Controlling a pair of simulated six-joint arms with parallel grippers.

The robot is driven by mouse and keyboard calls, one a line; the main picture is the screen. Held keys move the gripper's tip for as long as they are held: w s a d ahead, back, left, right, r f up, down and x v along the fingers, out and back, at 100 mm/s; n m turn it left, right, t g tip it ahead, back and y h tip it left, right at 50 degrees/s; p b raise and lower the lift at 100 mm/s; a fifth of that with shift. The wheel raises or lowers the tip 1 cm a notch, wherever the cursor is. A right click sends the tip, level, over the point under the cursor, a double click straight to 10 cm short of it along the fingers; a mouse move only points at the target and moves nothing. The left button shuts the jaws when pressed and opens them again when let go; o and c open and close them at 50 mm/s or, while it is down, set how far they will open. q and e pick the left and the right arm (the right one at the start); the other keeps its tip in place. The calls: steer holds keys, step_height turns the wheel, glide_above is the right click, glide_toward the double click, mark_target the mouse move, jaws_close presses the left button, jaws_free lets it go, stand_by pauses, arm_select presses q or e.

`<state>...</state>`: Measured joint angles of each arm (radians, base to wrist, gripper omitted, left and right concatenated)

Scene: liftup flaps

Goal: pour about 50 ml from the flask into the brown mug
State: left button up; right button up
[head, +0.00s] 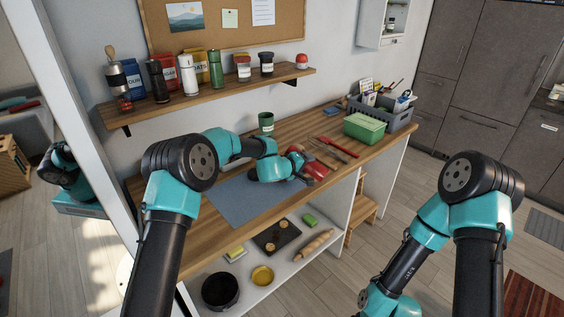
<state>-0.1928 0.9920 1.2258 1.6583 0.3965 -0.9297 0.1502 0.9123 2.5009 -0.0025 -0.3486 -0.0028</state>
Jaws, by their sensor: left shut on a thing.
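My left gripper (298,163) is above the wooden counter, at the right end of the blue-grey mat. It is shut on a red object (316,170), which I take to be the flask; the gripper partly hides it, and its tilt is hard to tell. A dark green mug (266,121) stands at the back of the counter, apart from the gripper and behind it. I cannot make out a brown mug; my left arm covers part of the counter. My right arm comes in at the lower right, and its gripper is out of view.
The mat (240,199) lies on the counter (290,135). Red-handled tools (338,147), a green box (364,127) and a grey crate (398,119) are to the right. A wall shelf (215,88) holds several bottles and jars. Lower shelves hold a black pot (220,291) and a rolling pin (314,245).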

arm_select(q)
steer(key=shift+r+n, duration=0.3)
steer(key=shift+r, duration=0.1)
stand_by(1.5)
